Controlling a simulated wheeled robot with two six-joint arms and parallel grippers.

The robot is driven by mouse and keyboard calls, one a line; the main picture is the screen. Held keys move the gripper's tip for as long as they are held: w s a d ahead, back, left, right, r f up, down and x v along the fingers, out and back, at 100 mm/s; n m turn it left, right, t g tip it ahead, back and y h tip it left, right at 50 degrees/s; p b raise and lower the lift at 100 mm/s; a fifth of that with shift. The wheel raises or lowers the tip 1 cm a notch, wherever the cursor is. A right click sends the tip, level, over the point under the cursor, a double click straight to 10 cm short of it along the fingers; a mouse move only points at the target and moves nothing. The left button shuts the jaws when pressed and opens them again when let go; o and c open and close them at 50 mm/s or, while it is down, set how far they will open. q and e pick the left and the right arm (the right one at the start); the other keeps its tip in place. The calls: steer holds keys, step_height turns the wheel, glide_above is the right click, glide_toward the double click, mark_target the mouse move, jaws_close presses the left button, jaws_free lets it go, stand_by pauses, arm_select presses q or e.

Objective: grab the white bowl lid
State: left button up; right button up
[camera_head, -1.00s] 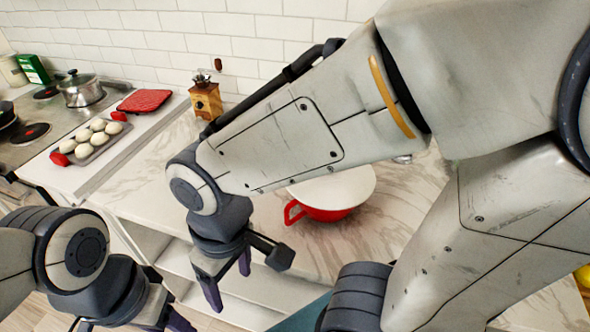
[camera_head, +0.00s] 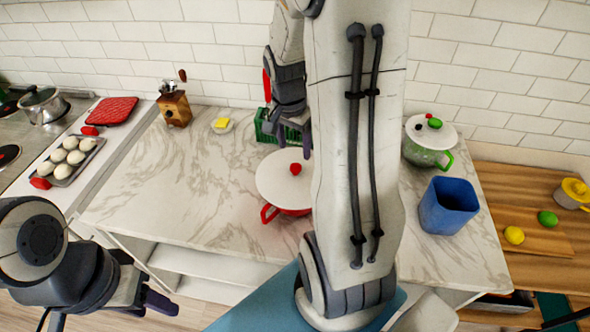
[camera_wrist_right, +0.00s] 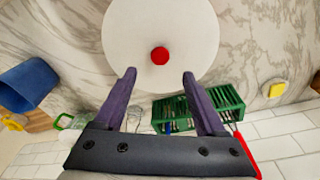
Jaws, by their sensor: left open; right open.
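The white bowl lid (camera_head: 275,182) is a round disc with a red knob (camera_head: 296,169). It sits on the red bowl (camera_head: 291,211) on the marble counter, partly hidden by my right arm. In the right wrist view, the lid (camera_wrist_right: 130,30) fills the top centre, and its red knob (camera_wrist_right: 160,56) appears between and just beyond the fingertips. My right gripper (camera_head: 290,135) is above the counter, open and empty, its fingers (camera_wrist_right: 160,74) pointing toward the lid. My left gripper (camera_head: 158,298) is open and empty at the lower left, in front of the counter.
A green pot with a white lid (camera_head: 428,150) and a blue container (camera_head: 447,205) stand at right. A wooden grinder (camera_head: 174,108) is at left.

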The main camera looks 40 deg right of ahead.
mark_target(296, 166)
steer(key=shift+d+f, duration=0.1)
steer(key=shift+f, duration=0.7)
step_height(296, 166, down, 5)
steer(key=shift+d+r+p, duration=0.1)
steer(key=shift+d+p, duration=0.05)
steer(key=shift+p, duration=0.8)
steer(key=shift+w+f, duration=0.1)
steer(key=shift+f, duration=0.15)
jaws_close()
